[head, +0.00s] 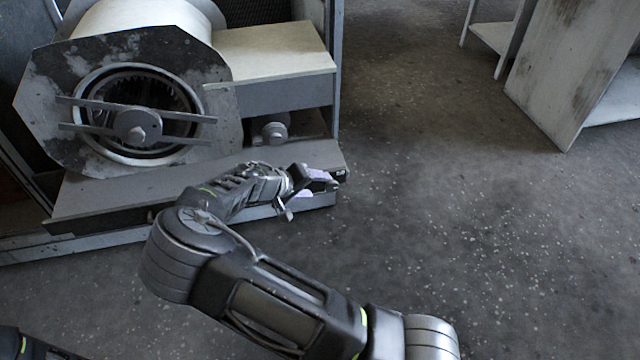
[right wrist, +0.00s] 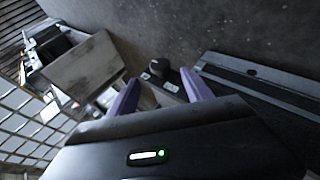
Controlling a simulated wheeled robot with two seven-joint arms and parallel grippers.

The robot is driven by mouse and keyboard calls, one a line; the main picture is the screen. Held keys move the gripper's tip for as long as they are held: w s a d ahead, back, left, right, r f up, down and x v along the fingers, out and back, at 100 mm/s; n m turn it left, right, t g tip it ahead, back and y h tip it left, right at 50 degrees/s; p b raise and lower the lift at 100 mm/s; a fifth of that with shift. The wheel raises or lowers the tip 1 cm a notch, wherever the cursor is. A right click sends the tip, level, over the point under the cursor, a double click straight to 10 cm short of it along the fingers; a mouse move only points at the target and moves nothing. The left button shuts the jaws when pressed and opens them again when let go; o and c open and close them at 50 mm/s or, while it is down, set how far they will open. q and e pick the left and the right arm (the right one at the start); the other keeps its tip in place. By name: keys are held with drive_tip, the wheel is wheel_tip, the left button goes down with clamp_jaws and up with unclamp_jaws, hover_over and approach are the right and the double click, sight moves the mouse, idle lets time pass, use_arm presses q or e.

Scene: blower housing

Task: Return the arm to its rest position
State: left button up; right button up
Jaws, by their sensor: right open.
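My right arm comes in from the lower right in the head view and bends toward the blower housing (head: 120,90). My right gripper (head: 322,180) is beside the front right corner of the housing's base ledge (head: 150,185). In the right wrist view its two purple fingers (right wrist: 160,95) stand apart, and I see nothing held between them. I cannot tell from these views whether the gripper touches the ledge. Of my left arm, only a dark piece shows at the lower left corner of the head view; its gripper is out of view.
The blower housing has a round drum opening and a pale box top (head: 270,48). A worn pale cabinet (head: 570,65) stands at the upper right. The grey speckled floor (head: 460,200) is clear right of my arm. A metal grid (right wrist: 30,120) shows at left in the right wrist view.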

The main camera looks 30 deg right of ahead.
idle(0.5)
drive_tip(key=s+a+f+g+y, duration=0.2)
drive_tip(key=s+f+g+y, duration=0.15)
drive_tip(key=s+f, duration=1.15)
drive_tip(key=s+a+f+y, duration=0.35)
drive_tip(key=s+a, duration=0.25)
drive_tip(key=a, duration=0.3)
drive_tip(key=s+a+f+y, duration=0.35)
drive_tip(key=s+a, duration=0.25)
drive_tip(key=a, duration=0.2)
drive_tip(key=s+a+r+t+y, duration=0.15)
drive_tip(key=a+r+y, duration=0.35)
drive_tip(key=a, duration=0.5)
wheel_tip(320, 180, up, 20)
drive_tip(key=h+p, duration=0.1)
drive_tip(key=p, duration=1.8)
drive_tip(key=shift+w+t+p, duration=0.2)
drive_tip(key=shift+t+p, duration=0.1)
drive_tip(key=shift+t, duration=0.1)
drive_tip(key=shift+h, duration=0.25)
